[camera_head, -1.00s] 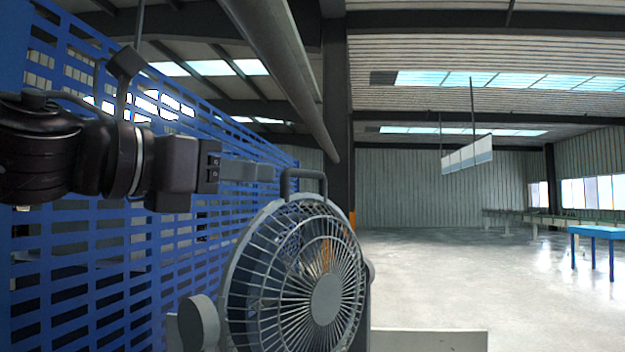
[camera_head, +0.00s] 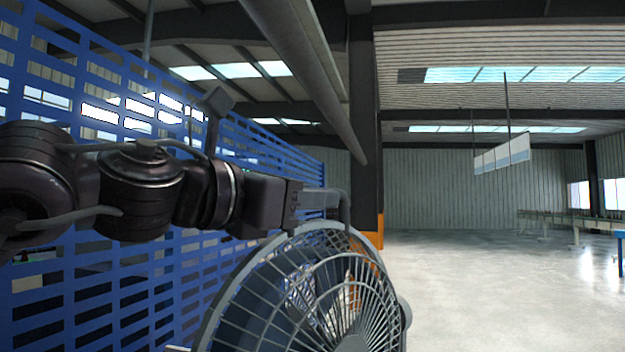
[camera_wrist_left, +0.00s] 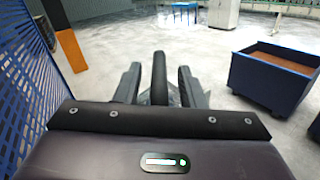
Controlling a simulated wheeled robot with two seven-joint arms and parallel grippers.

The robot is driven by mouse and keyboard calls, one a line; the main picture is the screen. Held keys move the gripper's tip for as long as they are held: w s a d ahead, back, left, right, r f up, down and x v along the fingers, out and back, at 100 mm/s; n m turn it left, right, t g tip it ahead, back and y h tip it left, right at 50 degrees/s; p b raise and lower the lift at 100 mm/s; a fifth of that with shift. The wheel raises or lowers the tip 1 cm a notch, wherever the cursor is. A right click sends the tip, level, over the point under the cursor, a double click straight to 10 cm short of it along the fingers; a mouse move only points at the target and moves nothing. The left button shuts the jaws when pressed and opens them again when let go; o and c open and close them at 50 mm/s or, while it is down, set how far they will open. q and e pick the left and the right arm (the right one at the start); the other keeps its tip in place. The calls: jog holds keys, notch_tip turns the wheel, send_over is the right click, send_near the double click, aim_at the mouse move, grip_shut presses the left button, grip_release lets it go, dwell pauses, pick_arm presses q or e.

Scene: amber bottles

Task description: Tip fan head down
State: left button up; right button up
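The fan (camera_head: 310,285) has a grey wire cage and stands low in the middle of the head view. Its hub (camera_head: 352,344) is at the bottom edge, and its lower part and base are out of view. A dark handle (camera_head: 345,208) rises from its top. My left gripper (camera_head: 322,198) reaches in from the left to this handle. In the left wrist view, the handle (camera_wrist_left: 159,85) stands between the two fingers of my left gripper (camera_wrist_left: 159,68), with gaps showing on both sides. The fingers look open around it. My right gripper is in neither view.
A blue slatted panel (camera_head: 90,290) stands close behind my left arm. A dark pillar with an orange base (camera_head: 372,232) stands behind the fan. A blue cart (camera_wrist_left: 272,77) shows in the left wrist view. The floor to the right (camera_head: 470,300) is clear.

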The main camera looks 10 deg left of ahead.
pick_arm(q)
jog(key=shift+w+d, duration=0.25)
jog(key=shift+w, duration=0.4)
jog(key=shift+s, duration=0.15)
jog(key=shift+c, duration=0.2)
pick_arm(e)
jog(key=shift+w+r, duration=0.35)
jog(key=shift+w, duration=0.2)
pick_arm(q)
grip_shut()
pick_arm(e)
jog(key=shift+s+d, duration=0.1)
